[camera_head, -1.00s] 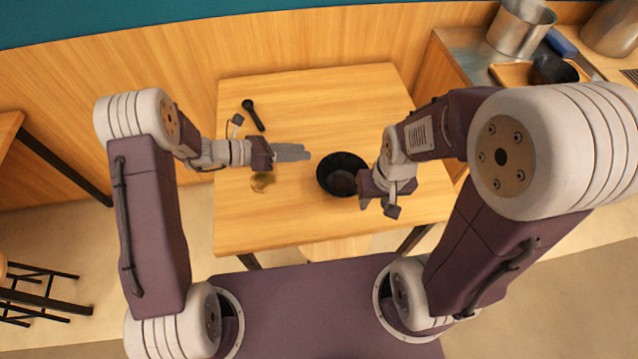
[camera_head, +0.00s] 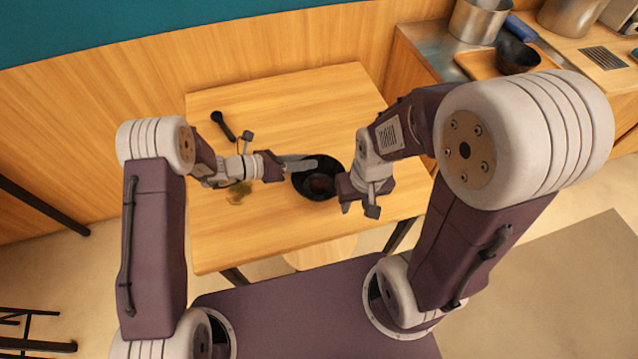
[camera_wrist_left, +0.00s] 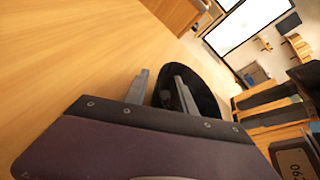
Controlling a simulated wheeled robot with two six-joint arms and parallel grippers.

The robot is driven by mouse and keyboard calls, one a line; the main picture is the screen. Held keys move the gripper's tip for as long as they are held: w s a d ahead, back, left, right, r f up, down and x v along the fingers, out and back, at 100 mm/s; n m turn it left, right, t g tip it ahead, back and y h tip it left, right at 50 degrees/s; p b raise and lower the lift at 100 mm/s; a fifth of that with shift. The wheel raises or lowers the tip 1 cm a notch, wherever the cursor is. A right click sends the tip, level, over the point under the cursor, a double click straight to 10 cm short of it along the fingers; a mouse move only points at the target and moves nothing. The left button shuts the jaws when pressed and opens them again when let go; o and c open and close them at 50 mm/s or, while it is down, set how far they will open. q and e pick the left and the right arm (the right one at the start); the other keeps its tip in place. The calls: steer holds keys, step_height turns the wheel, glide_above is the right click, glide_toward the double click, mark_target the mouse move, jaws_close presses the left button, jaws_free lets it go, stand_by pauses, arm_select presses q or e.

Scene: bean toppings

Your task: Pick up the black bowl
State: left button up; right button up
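The black bowl (camera_head: 320,184) stands upright on the wooden table, between my two grippers. In the left wrist view the bowl (camera_wrist_left: 203,88) is partly hidden behind the fingers. My left gripper (camera_head: 312,163) reaches in from the left, with its fingertips over the bowl's far-left rim. In the left wrist view this gripper (camera_wrist_left: 160,80) is open, one finger outside the bowl and the other in front of its dark inside. Contact cannot be told. My right gripper (camera_head: 346,207) is close to the bowl's right side; its finger gap is not clear.
A black spoon-like utensil (camera_head: 222,126) lies at the table's (camera_head: 290,100) back left. A small brownish patch (camera_head: 240,192) is under my left wrist. Another dark bowl (camera_head: 517,56) and metal pots (camera_head: 478,22) stand on the counter at the right. The table's front left is clear.

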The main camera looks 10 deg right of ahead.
arm_select(q)
jaws_close()
stand_by(1.4)
